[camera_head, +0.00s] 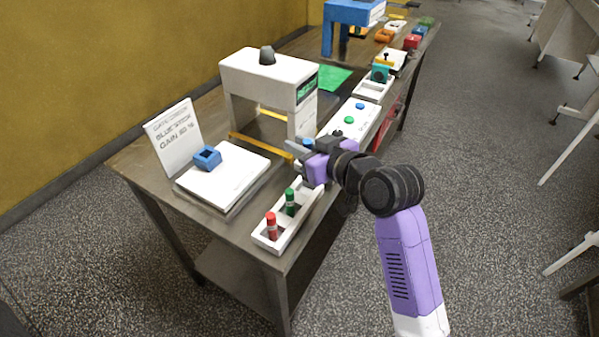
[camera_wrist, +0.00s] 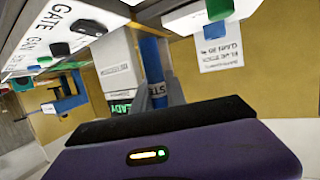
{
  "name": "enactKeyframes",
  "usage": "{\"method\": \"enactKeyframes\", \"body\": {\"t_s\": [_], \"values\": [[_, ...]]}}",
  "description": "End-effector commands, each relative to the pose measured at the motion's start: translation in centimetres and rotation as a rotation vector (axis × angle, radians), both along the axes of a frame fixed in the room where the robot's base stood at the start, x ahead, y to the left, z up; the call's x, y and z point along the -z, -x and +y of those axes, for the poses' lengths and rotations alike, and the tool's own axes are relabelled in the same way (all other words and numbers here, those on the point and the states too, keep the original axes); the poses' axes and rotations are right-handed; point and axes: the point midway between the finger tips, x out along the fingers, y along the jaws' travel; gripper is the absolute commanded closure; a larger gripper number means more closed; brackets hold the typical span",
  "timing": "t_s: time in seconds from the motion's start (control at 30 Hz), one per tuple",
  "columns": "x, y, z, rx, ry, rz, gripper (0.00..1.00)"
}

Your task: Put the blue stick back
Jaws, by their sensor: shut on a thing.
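The blue stick shows in the wrist view (camera_wrist: 152,62) as a blue cylinder between the fingers of my gripper (camera_wrist: 153,88). In the head view my gripper (camera_head: 296,152) is shut, above the table's front edge, near the far end of a white rack (camera_head: 272,243). The stick cannot be made out clearly there. The rack holds a red stick (camera_head: 271,226) and a green stick (camera_head: 290,203), both upright. Its far end is partly hidden by my gripper.
A white gate-shaped machine (camera_head: 262,72) stands just behind my gripper. A white panel with buttons (camera_head: 362,110) lies beyond it. A white plate (camera_head: 232,180) with a blue block (camera_head: 207,157) and a sign (camera_head: 173,138) stand left. A blue gate (camera_head: 346,13) stands farther back.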

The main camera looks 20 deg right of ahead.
Motion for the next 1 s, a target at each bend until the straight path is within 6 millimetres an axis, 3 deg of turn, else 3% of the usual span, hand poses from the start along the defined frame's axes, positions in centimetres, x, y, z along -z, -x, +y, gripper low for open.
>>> {"method": "enactKeyframes", "body": {"t_s": [0.1,0.37,0.6,1.0], "values": [[2.4,0.0,0.0,0.001,-0.001,0.002,1.00],[4.5,0.0,0.1,-0.001,-0.001,0.001,1.00],[7.7,0.0,0.0,0.000,-0.001,0.001,1.00],[8.3,0.0,0.0,0.000,0.001,-0.001,1.00]]}}
